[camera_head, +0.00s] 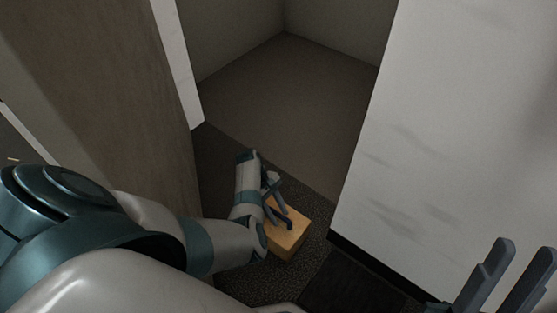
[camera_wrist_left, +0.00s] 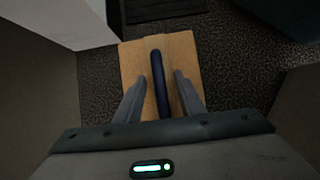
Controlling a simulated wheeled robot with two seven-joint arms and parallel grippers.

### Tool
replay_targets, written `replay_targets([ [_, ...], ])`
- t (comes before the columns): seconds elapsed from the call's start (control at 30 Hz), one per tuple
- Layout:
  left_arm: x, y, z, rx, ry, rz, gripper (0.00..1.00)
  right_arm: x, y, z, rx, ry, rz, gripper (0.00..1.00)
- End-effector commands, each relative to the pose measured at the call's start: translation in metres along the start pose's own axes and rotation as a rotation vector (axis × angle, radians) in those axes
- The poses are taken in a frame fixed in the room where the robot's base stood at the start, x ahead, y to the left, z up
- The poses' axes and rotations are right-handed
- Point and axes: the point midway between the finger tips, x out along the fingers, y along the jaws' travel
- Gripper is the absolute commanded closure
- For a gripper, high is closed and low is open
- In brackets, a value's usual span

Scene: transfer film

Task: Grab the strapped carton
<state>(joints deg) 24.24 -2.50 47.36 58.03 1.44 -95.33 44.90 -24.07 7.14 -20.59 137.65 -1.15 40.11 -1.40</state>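The strapped carton (camera_head: 292,238) is a tan box with a dark strap or handle across its top, standing on the dark speckled floor in the doorway. In the left wrist view the carton (camera_wrist_left: 188,52) fills the middle, with the dark strap (camera_wrist_left: 158,66) running lengthwise. My left gripper (camera_head: 280,206) is over the carton's top. In the left wrist view its fingers (camera_wrist_left: 159,76) are apart, one on each side of the strap, with gaps showing between. My right gripper (camera_head: 510,268) is open and empty at the bottom right of the head view, away from the carton.
A brown wall or panel (camera_head: 110,70) stands at left and a pale marbled wall (camera_head: 455,110) at right, making a narrow passage. Bare floor (camera_head: 290,100) lies beyond the carton. A dark mat or tile (camera_head: 355,288) lies in front of the right wall.

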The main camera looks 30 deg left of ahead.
Motion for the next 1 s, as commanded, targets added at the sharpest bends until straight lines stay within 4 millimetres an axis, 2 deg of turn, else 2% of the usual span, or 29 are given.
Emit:
replay_targets([
  [0.1, 0.0084, 0.0001, -0.0006, 0.000, 0.001, 0.001, 0.64, 0.0020, 0.0028, -0.0059, -0.008, 0.046, -0.002, 0.69],
  [0.6, 0.0085, -0.0002, -0.0003, -0.001, 0.001, 0.001, 0.64, 0.0031, 0.0032, -0.0077, -0.008, 0.054, -0.002, 0.69],
  [0.73, 0.0085, -0.0002, -0.0004, -0.001, 0.001, 0.001, 0.95, 0.0031, 0.0032, -0.0077, -0.009, 0.054, -0.003, 0.69],
  [0.77, 0.0085, -0.0002, -0.0003, -0.001, 0.001, 0.001, 1.00, 0.0031, 0.0032, -0.0077, -0.009, 0.054, -0.003, 0.69],
  [1.0, 0.0085, -0.0003, -0.0003, 0.000, 0.001, 0.000, 1.00, 0.0031, 0.0032, -0.0076, -0.009, 0.053, -0.003, 0.69],
])
